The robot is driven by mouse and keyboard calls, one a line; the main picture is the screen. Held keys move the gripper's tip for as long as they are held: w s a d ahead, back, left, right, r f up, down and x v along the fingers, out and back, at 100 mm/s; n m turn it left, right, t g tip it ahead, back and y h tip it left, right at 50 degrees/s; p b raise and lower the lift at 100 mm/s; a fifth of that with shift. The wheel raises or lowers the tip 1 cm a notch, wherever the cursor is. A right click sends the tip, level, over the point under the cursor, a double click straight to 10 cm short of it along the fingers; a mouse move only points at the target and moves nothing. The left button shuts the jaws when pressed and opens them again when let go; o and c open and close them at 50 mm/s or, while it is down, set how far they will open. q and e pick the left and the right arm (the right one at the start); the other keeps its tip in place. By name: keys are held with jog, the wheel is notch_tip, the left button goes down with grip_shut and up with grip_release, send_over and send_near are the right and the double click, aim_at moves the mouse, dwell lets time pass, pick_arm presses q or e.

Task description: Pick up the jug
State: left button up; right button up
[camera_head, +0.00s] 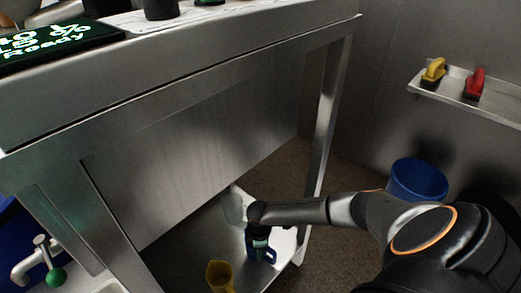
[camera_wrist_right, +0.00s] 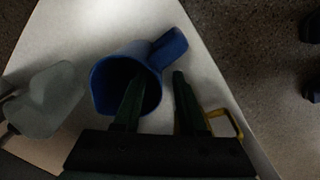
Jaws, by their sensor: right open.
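A blue jug (camera_wrist_right: 110,78) stands on the low shelf in the right wrist view, its mouth facing the camera and its handle (camera_wrist_right: 170,47) toward the upper right. Part of it shows in the head view (camera_head: 271,256) below my right gripper. My right gripper (camera_wrist_right: 160,76) is open. One finger overlaps the jug's mouth and the other is outside its wall, so the jug's rim lies between them; how deep the first finger reaches is unclear. In the head view the gripper (camera_head: 258,240) points down and hides part of the jug. My left gripper is not in view.
A yellow jug-like container (camera_head: 219,278) is beside the blue jug on the pale low shelf (camera_wrist_right: 75,25). A grey-green translucent object (camera_wrist_right: 48,100) is at the left in the wrist view. The steel table (camera_head: 180,100) and its leg (camera_head: 328,110) are close to my right arm. A blue bucket (camera_head: 418,180) stands behind.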

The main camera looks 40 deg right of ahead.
grip_shut()
dwell(1.3)
